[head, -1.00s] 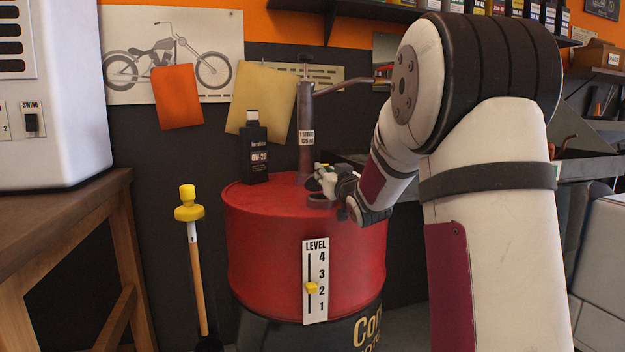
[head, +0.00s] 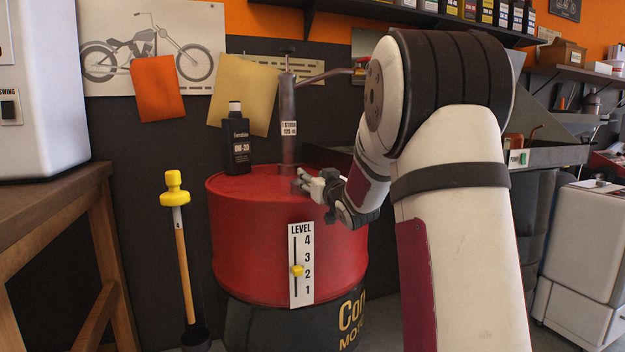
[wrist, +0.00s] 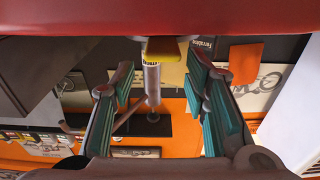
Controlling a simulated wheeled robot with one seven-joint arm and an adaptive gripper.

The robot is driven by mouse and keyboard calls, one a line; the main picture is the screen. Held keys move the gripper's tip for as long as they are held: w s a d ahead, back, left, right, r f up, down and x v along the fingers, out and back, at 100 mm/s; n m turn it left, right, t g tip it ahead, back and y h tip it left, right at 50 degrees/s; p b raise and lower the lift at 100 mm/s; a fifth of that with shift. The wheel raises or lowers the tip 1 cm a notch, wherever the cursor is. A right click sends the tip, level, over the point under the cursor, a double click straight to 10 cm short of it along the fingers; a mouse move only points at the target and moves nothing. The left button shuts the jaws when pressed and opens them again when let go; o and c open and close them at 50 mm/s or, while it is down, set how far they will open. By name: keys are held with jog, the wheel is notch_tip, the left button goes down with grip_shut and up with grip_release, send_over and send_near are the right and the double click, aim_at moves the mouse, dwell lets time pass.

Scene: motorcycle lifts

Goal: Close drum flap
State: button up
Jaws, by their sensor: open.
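The red drum (head: 240,235) stands in the middle of the head view, with a level scale on its front. My gripper (head: 302,183) is low over the right part of the drum's top, in front of the pump (head: 287,120). In the wrist view, which is upside down, my gripper (wrist: 164,95) has its teal-padded fingers wide apart, with no object held between them. The drum's red surface (wrist: 150,20) fills the top edge there, and the pump (wrist: 152,85) shows beyond the fingers.
A black bottle (head: 237,145) stands on the drum, left of the pump. A yellow-topped stick (head: 180,240) stands left of the drum. A wooden bench (head: 50,210) is at the left, and a shelf (head: 350,20) runs along the wall above.

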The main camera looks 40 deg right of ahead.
jog(key=v, duration=1.2)
dwell(0.4)
